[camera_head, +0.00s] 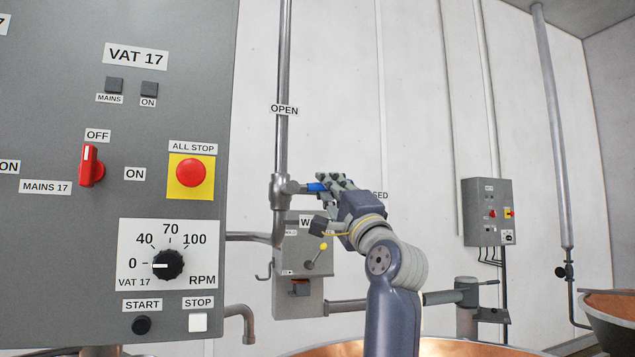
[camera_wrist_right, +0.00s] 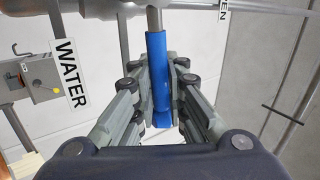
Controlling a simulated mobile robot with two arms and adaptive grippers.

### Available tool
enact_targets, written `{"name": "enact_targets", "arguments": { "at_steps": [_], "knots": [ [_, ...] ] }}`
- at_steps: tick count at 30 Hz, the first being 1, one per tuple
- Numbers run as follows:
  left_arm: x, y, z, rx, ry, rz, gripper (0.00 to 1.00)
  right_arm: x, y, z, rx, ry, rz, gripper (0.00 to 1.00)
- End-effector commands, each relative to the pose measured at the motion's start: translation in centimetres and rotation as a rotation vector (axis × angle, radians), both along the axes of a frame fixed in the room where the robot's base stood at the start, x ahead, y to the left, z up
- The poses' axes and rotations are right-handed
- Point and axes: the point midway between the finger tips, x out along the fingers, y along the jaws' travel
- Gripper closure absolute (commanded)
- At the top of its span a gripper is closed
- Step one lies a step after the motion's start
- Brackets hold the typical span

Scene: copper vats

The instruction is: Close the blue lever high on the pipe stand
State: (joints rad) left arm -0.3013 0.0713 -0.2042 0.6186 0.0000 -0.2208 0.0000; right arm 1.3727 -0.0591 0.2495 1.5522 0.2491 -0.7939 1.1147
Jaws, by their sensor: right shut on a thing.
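The blue lever (camera_head: 316,187) sticks out to the right, about level, from the metal valve (camera_head: 281,190) on the upright pipe. Its blue sleeve (camera_wrist_right: 157,65) shows clearly in the right wrist view. My right gripper (camera_head: 328,184) is shut on the lever, with its fingers (camera_wrist_right: 161,108) on both sides of the sleeve. An OPEN label (camera_head: 284,110) is on the pipe above the valve. A second label (camera_head: 380,195) to the right of the gripper shows only "SED"; my gripper hides the rest. My left gripper is not in view.
A grey VAT 17 control panel (camera_head: 60,120) stands close on the left. A small grey box (camera_head: 298,254) with a yellow-tipped lever sits below the valve. Copper vats (camera_head: 615,310) stand low at the right. The wall above my right arm is clear.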

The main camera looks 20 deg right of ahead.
Motion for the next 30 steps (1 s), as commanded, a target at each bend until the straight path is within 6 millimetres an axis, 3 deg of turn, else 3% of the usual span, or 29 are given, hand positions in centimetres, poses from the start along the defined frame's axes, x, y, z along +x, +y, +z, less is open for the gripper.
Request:
{"name": "enact_targets", "arguments": {
  "at_steps": [22,23,25,30],
  "knots": [
    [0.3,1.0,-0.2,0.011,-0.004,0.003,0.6,0.3,-0.6,-1.5,0.093,0.011,-0.009,1.0],
    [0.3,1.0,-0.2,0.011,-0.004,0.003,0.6,0.3,-0.6,-1.5,0.093,0.012,-0.009,0.86],
    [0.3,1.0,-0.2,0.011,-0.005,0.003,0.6,0.3,-0.6,-1.5,0.093,0.013,-0.008,0.7],
    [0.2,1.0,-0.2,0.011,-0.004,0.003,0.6,0.2,-0.5,-1.3,0.092,0.009,-0.008,0.67]
  ]
}}
